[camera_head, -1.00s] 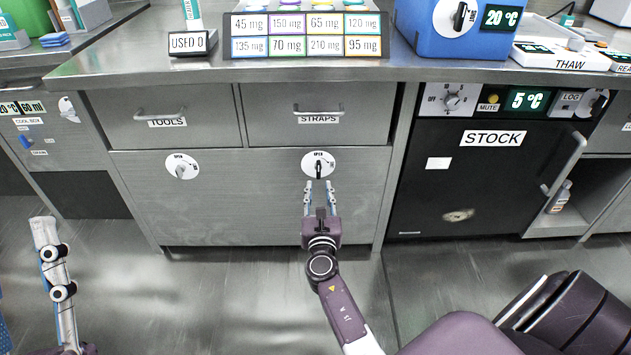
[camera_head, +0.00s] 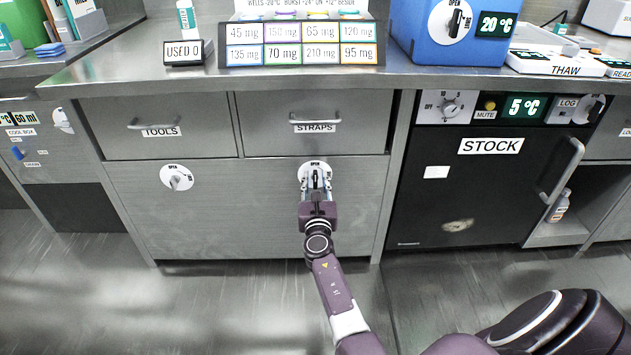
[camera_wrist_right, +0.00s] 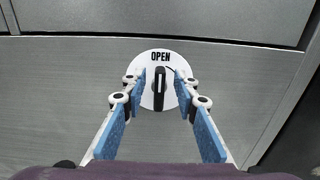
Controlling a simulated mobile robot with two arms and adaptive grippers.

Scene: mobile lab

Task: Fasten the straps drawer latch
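The straps drawer (camera_head: 315,124) is closed, with a bar handle and a STRAPS label. Below it is its latch, a white round dial (camera_head: 304,168) marked OPEN with a black knob. In the right wrist view the knob (camera_wrist_right: 159,89) stands upright, in line with the OPEN mark. My right gripper (camera_head: 316,182) is at the dial. In the right wrist view its blue-padded fingers (camera_wrist_right: 160,92) are open, one on each side of the knob, with gaps visible between them and the knob. My left gripper is not in view.
The closed tools drawer (camera_head: 160,131) and its own dial (camera_head: 177,178) are to the left. The black STOCK cabinet (camera_head: 470,190) with a protruding handle is to the right. The counter edge (camera_head: 300,78) overhangs the drawers. The floor in front is clear.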

